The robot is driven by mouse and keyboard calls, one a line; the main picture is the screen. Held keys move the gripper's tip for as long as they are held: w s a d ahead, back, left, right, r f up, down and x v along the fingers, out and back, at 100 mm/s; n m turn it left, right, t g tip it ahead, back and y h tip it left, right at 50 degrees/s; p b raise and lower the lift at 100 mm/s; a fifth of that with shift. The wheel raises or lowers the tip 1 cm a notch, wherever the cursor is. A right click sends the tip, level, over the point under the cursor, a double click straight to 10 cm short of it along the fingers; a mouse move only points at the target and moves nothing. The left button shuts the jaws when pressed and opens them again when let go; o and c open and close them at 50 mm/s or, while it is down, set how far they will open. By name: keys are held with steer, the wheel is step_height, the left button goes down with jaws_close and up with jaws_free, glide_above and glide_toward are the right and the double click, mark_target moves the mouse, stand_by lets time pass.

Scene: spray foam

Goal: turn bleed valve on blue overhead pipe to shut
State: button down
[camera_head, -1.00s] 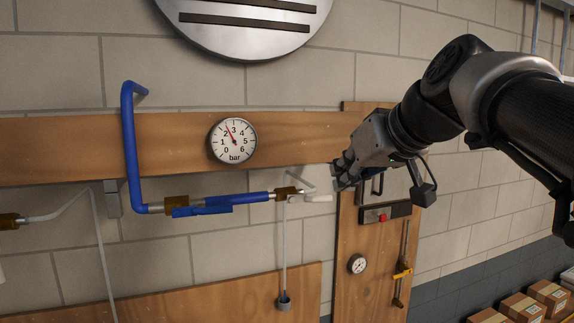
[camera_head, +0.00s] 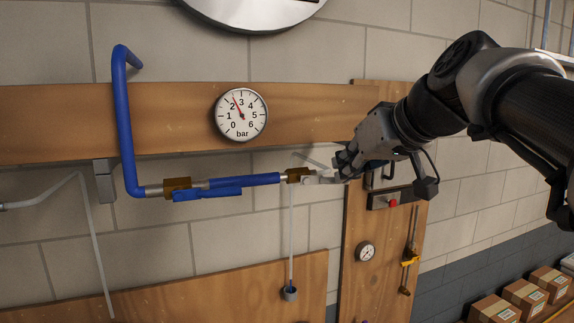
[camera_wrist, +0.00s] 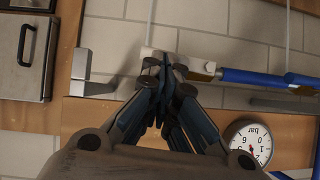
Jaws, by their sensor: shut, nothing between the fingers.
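The blue pipe (camera_head: 128,130) runs down the wall and then right, through a brass valve with a long blue lever (camera_head: 207,194). At its right end is the brass bleed valve (camera_head: 297,175), with a short white lever (camera_head: 322,179) pointing right, roughly in line with the pipe. A thin clear tube hangs from this valve. My gripper (camera_head: 345,166) is shut and empty, its fingertips at the free end of the white lever. In the wrist view my fingertips (camera_wrist: 164,68) overlap the white lever (camera_wrist: 150,52), beside the brass valve (camera_wrist: 202,70). Whether they touch it, I cannot tell.
A pressure gauge (camera_head: 241,115) is on the wooden beam above the pipe, needle between 2 and 3. A small cup (camera_head: 289,293) is at the tube's lower end. A wooden panel (camera_head: 350,222) with a grey box (camera_wrist: 22,50) stands to the right. Cardboard boxes (camera_head: 525,294) lie lower right.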

steer(key=shift+w+d+f, duration=0.1)
steer(key=shift+d+f, duration=0.05)
steer(key=shift+f, duration=0.1)
steer(key=shift+d+f+m+y+b, duration=0.1)
steer(key=shift+f+m+y+b, duration=0.3)
steer(key=shift+m+y+b, duration=0.2)
steer(key=s+a+f+m+y+b, duration=0.1)
steer(key=a+f+m+y+b, duration=0.2)
steer(key=f+m+y+b, duration=0.4)
steer(key=m+y+b, duration=0.1)
steer(key=b, duration=0.3)
steer(key=shift+f, duration=0.25)
stand_by(0.5)
steer(key=shift+s+a+f+b, duration=0.1)
steer(key=shift+a+b, duration=0.15)
steer(key=shift+b, duration=0.35)
stand_by(0.4)
